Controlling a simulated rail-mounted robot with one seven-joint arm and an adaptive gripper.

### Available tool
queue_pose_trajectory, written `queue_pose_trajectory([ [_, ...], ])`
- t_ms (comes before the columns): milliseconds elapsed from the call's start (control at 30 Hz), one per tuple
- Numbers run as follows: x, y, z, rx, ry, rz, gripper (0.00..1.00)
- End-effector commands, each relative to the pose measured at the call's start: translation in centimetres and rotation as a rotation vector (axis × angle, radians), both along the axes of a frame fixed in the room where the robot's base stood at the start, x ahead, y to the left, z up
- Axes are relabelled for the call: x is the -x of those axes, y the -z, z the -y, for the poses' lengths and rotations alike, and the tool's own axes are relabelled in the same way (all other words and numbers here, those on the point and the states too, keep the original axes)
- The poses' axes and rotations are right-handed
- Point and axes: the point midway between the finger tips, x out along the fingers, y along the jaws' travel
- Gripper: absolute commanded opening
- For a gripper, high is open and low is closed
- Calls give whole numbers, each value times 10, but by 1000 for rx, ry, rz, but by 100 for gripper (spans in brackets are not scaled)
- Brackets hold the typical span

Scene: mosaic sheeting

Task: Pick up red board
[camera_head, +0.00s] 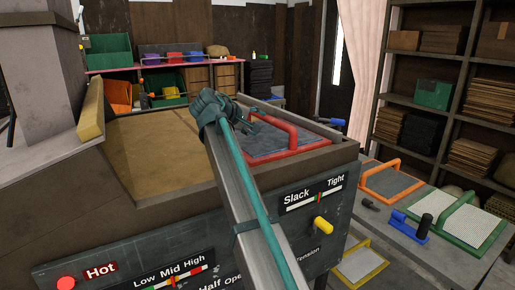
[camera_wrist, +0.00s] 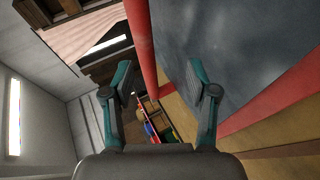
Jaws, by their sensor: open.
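The red board (camera_head: 265,147), a grey panel with a red rim and a raised red handle (camera_head: 277,122), lies at the right end of the bench top. In the wrist view its grey face (camera_wrist: 240,45) fills the upper right, and the red handle (camera_wrist: 144,50) runs down between my two fingers. My gripper (camera_head: 251,121) is at the handle's left side in the head view. Its teal fingers are spread apart in the wrist view (camera_wrist: 159,78), with nothing clamped. I cannot tell whether a finger touches the handle. My arm hides part of the bench front.
An orange board (camera_head: 391,182), a blue tool (camera_head: 411,226) and a green board (camera_head: 467,223) lie on the side table at right. A yellow board (camera_head: 360,264) is lower down. A yellow lever (camera_head: 322,225) sticks out of the bench front. The tan bench top (camera_head: 150,150) is clear at left.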

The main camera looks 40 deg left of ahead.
Motion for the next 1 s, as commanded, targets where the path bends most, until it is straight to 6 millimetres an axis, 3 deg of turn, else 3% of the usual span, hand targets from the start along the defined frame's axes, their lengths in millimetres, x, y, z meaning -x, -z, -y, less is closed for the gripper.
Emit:
queue_pose_trajectory([
  [33,-3,1,-12,21,11,40,58],
  [167,-5,-7,-20,52,32,105,58],
  [1000,-85,9,-24,61,37,119,58],
])
